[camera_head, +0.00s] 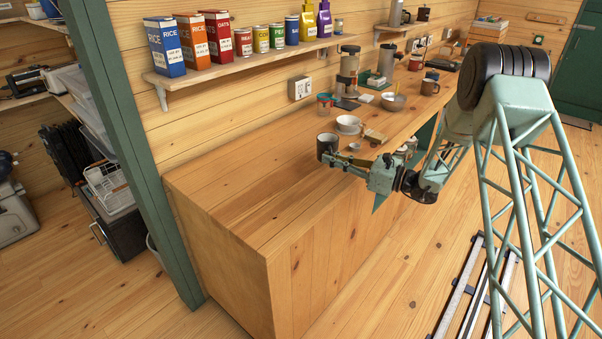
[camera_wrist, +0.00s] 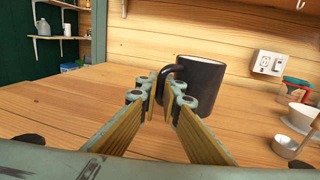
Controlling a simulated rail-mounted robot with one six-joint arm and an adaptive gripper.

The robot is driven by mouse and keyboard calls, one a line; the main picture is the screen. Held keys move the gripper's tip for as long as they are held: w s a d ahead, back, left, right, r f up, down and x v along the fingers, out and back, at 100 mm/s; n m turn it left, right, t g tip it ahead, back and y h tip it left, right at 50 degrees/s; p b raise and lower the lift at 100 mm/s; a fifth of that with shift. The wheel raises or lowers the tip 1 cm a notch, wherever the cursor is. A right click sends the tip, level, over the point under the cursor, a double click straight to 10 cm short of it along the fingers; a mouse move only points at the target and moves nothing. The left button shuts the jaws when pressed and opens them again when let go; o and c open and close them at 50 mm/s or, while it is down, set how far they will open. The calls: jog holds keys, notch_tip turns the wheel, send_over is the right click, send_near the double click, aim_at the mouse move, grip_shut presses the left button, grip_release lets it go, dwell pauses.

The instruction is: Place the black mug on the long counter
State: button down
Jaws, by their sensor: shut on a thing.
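The black mug (camera_wrist: 197,84) is upright in the wrist view, with its handle toward me. My gripper (camera_wrist: 163,97) is shut on the mug's handle, one finger on each side of it. In the head view the same mug (camera_head: 326,146) is at the end of my gripper (camera_head: 352,163), at the long counter (camera_head: 240,205). The mug's underside is partly hidden by the fingers, and I cannot tell whether it touches the counter.
A shelf (camera_head: 250,56) with boxes and cans hangs above. The counter's near left part is clear.

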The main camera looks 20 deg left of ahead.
jog(key=s+a, duration=0.1)
jog(key=a, duration=0.2)
jog(key=s+a, duration=0.2)
jog(key=a, duration=0.1)
jog(key=s+a+f+b, duration=0.1)
jog(key=a, duration=0.2)
jog(key=shift+s+a, duration=0.1)
jog(key=shift+s, duration=0.15)
jog(key=shift+f+b, duration=0.45)
jog(key=shift+f, duration=1.25)
jog(key=shift+f, duration=0.1)
jog(key=c, duration=2.9)
grip_release()
jog(key=shift+o, duration=0.2)
jog(key=shift+s+d+p, duration=0.2)
jog(key=shift+s+d, duration=0.2)
jog(key=shift+d, duration=1.55)
jog(key=shift+s+d+p, duration=0.25)
jog(key=shift+s+d, duration=0.1)
jog(key=shift+d, duration=1.65)
jog(key=shift+s+d+p, duration=0.2)
jog(key=shift+s+d, duration=0.2)
jog(key=shift+d, duration=1.55)
